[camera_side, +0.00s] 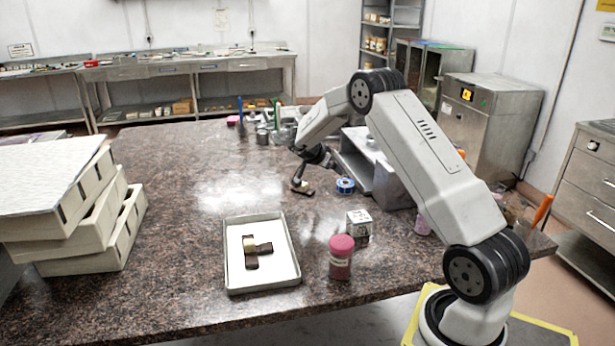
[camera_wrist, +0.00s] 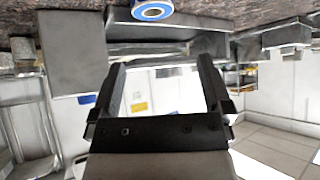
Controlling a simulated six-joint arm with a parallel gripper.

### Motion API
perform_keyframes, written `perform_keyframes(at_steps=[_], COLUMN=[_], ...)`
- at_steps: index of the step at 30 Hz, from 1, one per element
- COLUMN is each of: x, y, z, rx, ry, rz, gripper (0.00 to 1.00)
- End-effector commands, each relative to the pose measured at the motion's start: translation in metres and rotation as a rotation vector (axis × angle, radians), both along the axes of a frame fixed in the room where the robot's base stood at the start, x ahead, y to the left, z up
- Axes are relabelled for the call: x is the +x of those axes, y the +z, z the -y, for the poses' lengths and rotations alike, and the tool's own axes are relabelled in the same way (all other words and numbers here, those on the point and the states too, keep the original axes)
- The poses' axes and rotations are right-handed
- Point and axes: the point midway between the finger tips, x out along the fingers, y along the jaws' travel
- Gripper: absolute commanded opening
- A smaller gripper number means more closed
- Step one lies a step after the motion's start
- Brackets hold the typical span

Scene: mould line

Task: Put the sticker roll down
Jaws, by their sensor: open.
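The sticker roll, a blue ring with a pale centre (camera_side: 345,186), lies flat on the speckled countertop, just right of my gripper (camera_side: 302,186) in the side view. It also shows at the top edge of the wrist view (camera_wrist: 152,10), where the scene appears upside down. My gripper's two fingers (camera_wrist: 161,66) are spread apart in the wrist view with nothing between them. The roll is apart from the fingers.
A white-floored tray (camera_side: 232,275) holds dark brown pieces at the front. Stacked pale boxes (camera_side: 75,215) fill the left. The countertop (camera_side: 170,190) left of my gripper is clear.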

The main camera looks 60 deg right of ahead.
Motion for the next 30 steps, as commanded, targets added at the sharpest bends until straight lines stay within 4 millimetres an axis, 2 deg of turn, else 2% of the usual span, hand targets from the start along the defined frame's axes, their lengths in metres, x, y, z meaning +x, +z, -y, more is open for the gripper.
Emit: perform_keyframes(at_steps=[5,11,16,22,26,30], x=[0.017,0.046,0.065,0.071,0.061,0.039], y=[0.018,0.045,0.061,0.069,0.068,0.062], z=[-0.015,-0.054,-0.104,-0.175,-0.223,-0.274], rx=[-0.063,-0.131,-0.138,-0.083,-0.016,0.077], ry=[0.126,0.371,0.609,0.887,1.059,1.232], rz=[0.041,0.116,0.173,0.204,0.196,0.158], gripper=[1.00,1.00,1.00,1.00,1.00,1.00])
